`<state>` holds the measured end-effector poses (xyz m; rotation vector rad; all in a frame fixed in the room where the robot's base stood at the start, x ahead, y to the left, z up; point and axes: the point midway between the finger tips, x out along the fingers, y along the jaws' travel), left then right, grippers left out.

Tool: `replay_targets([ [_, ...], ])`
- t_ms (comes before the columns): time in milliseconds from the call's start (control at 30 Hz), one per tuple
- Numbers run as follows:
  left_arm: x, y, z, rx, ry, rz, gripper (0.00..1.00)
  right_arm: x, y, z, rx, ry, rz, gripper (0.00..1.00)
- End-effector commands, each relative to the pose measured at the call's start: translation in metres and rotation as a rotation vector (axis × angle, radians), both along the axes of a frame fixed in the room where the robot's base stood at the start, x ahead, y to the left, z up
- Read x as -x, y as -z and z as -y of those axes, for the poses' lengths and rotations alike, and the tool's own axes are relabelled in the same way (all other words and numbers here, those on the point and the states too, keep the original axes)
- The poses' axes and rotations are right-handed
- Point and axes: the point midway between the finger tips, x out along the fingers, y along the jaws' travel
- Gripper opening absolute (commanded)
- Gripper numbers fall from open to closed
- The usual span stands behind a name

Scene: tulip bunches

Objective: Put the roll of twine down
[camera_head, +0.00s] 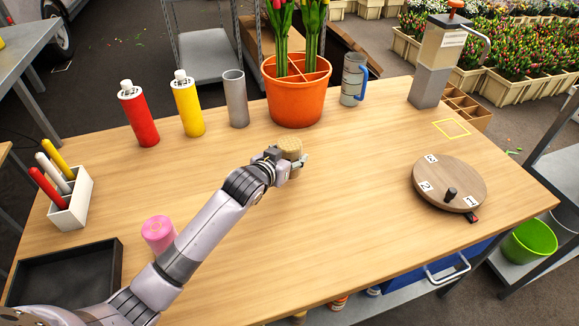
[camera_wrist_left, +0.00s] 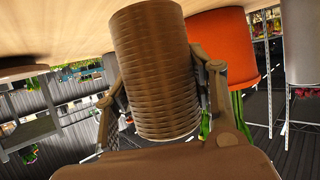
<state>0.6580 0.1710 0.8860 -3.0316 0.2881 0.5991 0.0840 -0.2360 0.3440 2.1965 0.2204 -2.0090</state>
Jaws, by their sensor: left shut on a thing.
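The roll of twine (camera_head: 291,146) is a tan, ribbed cylinder near the middle of the table, in front of the orange pot. My left gripper (camera_head: 287,161) is shut on it. In the left wrist view the roll of twine (camera_wrist_left: 155,70) fills the middle, with the fingers of my left gripper on both of its sides. The gripper and wrist hide part of the roll in the head view. I cannot tell whether the roll touches the wooden table (camera_head: 345,215). My right gripper is not in view.
The orange pot (camera_head: 297,103) with tulips stands behind the roll. A grey cylinder (camera_head: 236,100), yellow bottle (camera_head: 188,106), red bottle (camera_head: 139,117) and blue-handled mug (camera_head: 353,80) stand along the back. A pink roll (camera_head: 158,231) is beside my arm. A round wooden turntable (camera_head: 436,178) is right; the table between is clear.

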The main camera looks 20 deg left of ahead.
Motion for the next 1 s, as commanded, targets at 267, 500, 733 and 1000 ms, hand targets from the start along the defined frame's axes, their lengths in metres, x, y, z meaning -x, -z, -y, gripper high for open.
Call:
replay_targets([
  [267,0.001,0.038,0.000,0.000,0.001,-0.001,0.20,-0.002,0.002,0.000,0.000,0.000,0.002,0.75],
  [500,0.000,0.040,0.000,0.000,0.001,0.000,0.20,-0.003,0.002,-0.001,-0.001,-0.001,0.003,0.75],
  [733,0.000,0.044,0.000,0.000,0.000,-0.002,0.54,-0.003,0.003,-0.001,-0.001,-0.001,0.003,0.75],
  [1000,0.001,0.043,0.000,0.000,0.000,-0.002,0.71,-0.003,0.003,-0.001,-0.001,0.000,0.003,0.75],
])
